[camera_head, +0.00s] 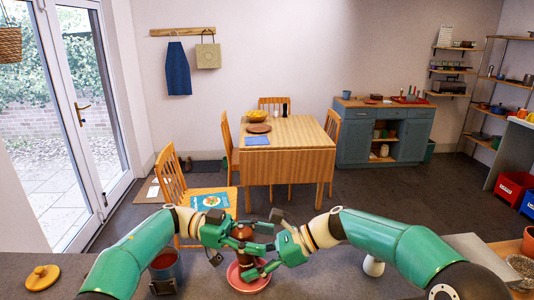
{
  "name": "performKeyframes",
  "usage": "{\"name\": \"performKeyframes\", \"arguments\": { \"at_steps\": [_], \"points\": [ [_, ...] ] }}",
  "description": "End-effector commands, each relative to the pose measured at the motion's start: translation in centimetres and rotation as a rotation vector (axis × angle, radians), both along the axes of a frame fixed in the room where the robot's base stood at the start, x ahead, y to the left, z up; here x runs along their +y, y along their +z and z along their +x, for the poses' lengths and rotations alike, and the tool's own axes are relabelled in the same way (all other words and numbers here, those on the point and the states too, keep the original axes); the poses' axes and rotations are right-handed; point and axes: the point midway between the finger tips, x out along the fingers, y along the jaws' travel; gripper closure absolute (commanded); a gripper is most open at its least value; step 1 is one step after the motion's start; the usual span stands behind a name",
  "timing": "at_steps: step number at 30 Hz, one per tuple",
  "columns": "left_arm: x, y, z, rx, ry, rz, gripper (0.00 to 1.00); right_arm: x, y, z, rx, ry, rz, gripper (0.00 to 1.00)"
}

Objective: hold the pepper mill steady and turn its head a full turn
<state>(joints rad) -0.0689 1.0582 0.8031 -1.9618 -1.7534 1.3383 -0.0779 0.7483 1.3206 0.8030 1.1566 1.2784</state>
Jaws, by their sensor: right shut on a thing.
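The brown pepper mill (242,233) stands upright in front of me, at or in a red dish (248,288). My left gripper (262,238) comes from the left at the height of the mill's head, with its fingers reaching past it to the right. Whether these fingers press on the head cannot be told. My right gripper (252,267) comes from the right, lower down, and is shut on the mill's body. The two grippers hide much of the mill and are very close to each other.
On the near counter, a dark red-topped canister (163,267) and a round wooden lid (42,277) are at left. A white object (373,266) is partly behind my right arm. A terracotta pot (528,242) is at far right. A dining table (290,135) stands beyond.

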Motion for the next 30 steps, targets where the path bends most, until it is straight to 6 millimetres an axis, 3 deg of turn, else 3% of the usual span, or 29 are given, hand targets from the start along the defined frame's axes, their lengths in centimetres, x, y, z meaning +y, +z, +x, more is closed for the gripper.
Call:
{"name": "performKeyframes", "arguments": {
  "at_steps": [14,30],
  "points": [
    [0.0,0.1,0.3,-0.001,0.241,0.004,0.44,-0.1,-0.2,0.1,0.0,-0.004,-0.004,0.78],
    [0.0,0.0,1.4,-0.003,0.71,0.009,0.44,-0.1,-0.2,0.1,0.0,-0.004,-0.003,0.77]
  ]
}}
